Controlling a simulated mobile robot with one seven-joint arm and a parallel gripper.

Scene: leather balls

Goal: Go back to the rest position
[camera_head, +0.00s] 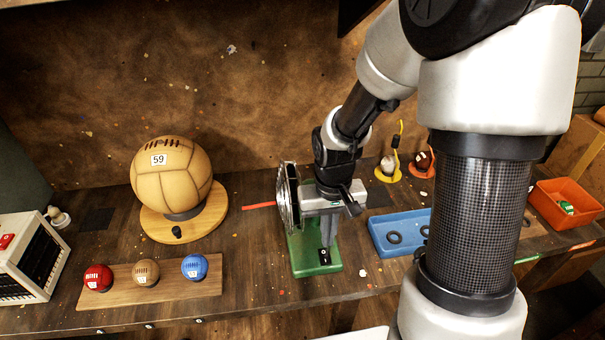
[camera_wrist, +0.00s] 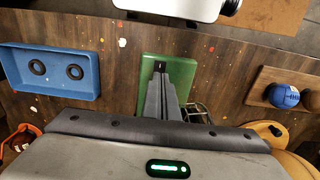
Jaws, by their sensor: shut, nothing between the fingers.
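My gripper (camera_head: 326,246) points down over the green base (camera_head: 303,262) of a stand on the bench. Its fingers are shut together with nothing between them. In the wrist view the closed fingers (camera_wrist: 160,78) lie over the same green base (camera_wrist: 183,72). A small black part (camera_head: 324,257) with a white mark shows at the fingertips; I cannot tell whether they touch it. A round metal piece (camera_head: 289,198) rises from the base just left of my wrist, and the gripper partly hides the stand.
A large tan ball (camera_head: 171,172) marked 59 sits on a round wooden stand (camera_head: 215,217) at left. Red, tan and blue small balls rest on a wooden board (camera_head: 209,289). A blue tray (camera_head: 378,241) with black rings lies right. An orange bin (camera_head: 548,204) is far right.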

